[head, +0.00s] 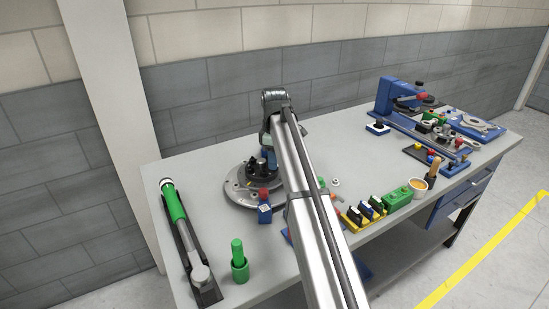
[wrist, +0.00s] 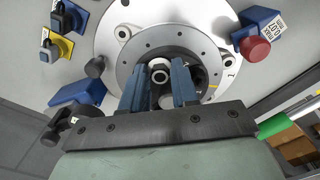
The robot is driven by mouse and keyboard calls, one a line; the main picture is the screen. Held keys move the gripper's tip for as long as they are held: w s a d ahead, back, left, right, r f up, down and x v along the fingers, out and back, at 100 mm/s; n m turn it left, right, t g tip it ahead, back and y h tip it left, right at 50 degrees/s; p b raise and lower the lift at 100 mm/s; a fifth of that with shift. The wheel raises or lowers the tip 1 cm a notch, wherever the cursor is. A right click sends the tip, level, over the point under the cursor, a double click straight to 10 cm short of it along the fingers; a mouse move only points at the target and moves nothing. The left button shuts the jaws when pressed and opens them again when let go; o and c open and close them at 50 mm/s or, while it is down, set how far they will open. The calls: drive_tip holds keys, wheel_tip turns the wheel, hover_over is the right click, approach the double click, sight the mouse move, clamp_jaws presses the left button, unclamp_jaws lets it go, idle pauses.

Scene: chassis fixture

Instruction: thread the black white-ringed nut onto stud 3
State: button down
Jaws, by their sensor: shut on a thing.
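In the wrist view, my gripper (wrist: 161,82) has its two blue fingers closed around a small dark nut with a white ring (wrist: 160,75). The nut is over the middle of a round grey metal fixture (wrist: 131,62), which has bolt holes in its rim. A dark grey post (wrist: 199,76) stands beside the right finger. I cannot tell which stud is stud 3, or whether the nut touches one. In the head view, the fixture (head: 237,194) is on the bench, and my arm hides part of it and the nut.
A blue block with a red knob (head: 264,200) stands close to the fixture's front edge. A green-handled tool (head: 175,208) and a green post (head: 239,262) are at the left. Coloured blocks (head: 397,198) and a blue press (head: 390,95) are to the right on the bench (head: 215,160).

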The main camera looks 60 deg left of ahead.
drive_tip(key=shift+f, duration=0.15)
drive_tip(key=shift+f+m, duration=0.1)
drive_tip(key=shift+m, duration=1.7)
drive_tip(key=shift+d, duration=0.1)
drive_tip(key=c, duration=1.2)
unclamp_jaws()
drive_tip(key=o, duration=0.4)
drive_tip(key=c, duration=0.5)
drive_tip(key=shift+c, duration=0.2)
drive_tip(key=shift+n, duration=1.8)
